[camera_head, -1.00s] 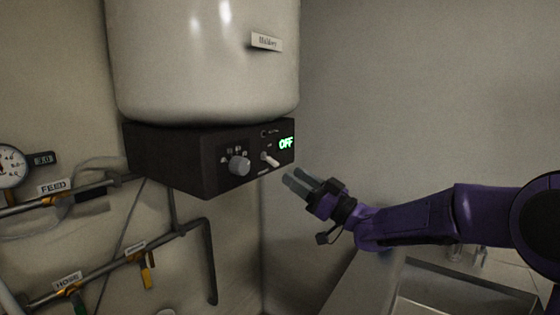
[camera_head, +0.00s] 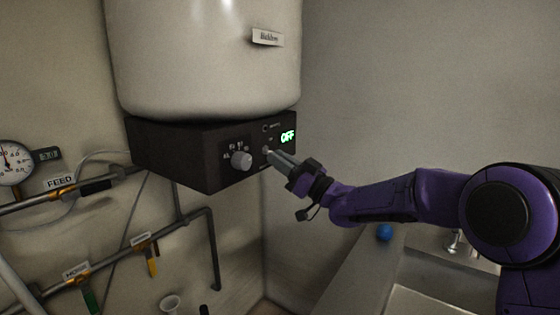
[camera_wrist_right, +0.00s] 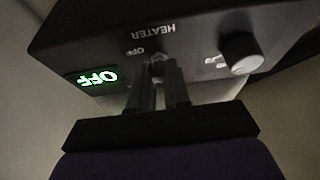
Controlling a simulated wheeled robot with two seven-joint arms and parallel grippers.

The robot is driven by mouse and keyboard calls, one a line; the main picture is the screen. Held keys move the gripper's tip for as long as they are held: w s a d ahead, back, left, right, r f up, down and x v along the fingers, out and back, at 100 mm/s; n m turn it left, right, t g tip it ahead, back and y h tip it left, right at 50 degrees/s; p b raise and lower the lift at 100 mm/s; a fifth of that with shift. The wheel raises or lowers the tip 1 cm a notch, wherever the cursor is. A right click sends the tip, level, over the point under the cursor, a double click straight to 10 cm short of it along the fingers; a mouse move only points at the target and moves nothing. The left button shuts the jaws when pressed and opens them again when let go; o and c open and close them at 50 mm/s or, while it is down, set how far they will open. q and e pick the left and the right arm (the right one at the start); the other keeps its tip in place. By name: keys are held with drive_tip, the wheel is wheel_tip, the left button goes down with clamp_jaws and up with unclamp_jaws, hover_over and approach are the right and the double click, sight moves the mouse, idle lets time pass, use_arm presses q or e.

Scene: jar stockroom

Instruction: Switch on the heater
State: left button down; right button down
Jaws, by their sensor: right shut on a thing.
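The heater is a white tank (camera_head: 200,60) with a dark control box (camera_head: 175,155) under it, on the wall. The box carries a grey round knob (camera_head: 241,160), a toggle switch (camera_head: 266,150) and a green display (camera_head: 288,137) reading OFF. My right gripper (camera_head: 274,156) is at the box front, its fingers shut on the switch lever. In the right wrist view the fingers (camera_wrist_right: 163,85) meet at the switch, below the upside-down HEATER label (camera_wrist_right: 153,32); they hide most of the lever. The knob (camera_wrist_right: 241,52) is beside them, apart. My left gripper is not in view.
Pipes with a FEED label (camera_head: 60,183), a HOSE label (camera_head: 76,270) and a round gauge (camera_head: 12,163) are at the left. A basin (camera_head: 450,270) with a blue ball-like thing (camera_head: 384,232) near it is at the lower right.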

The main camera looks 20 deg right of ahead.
wheel_tip(320, 180, up, 3)
drive_tip(key=g+h+p, duration=0.1)
drive_tip(key=g+p, duration=0.1)
drive_tip(key=p, duration=0.5)
drive_tip(key=g+h+p, duration=0.2)
drive_tip(key=p, duration=0.5)
drive_tip(key=shift+s+d+g+h, duration=0.1)
drive_tip(key=shift+s+g+h, duration=0.05)
drive_tip(key=shift+g+h, duration=0.15)
drive_tip(key=shift+g+h+p, duration=0.4)
drive_tip(key=shift+g+p, duration=0.1)
drive_tip(key=shift+w+r+g+h, duration=0.2)
drive_tip(key=shift+r+g+h, duration=0.15)
drive_tip(key=shift+g+h, duration=0.55)
drive_tip(key=c, duration=1.1)
unclamp_jaws()
drive_tip(key=shift+r, duration=0.1)
drive_tip(key=b+v, duration=0.3)
drive_tip(key=v, duration=0.7)
drive_tip(key=shift+s+r, duration=0.1)
drive_tip(key=shift+s, duration=0.05)
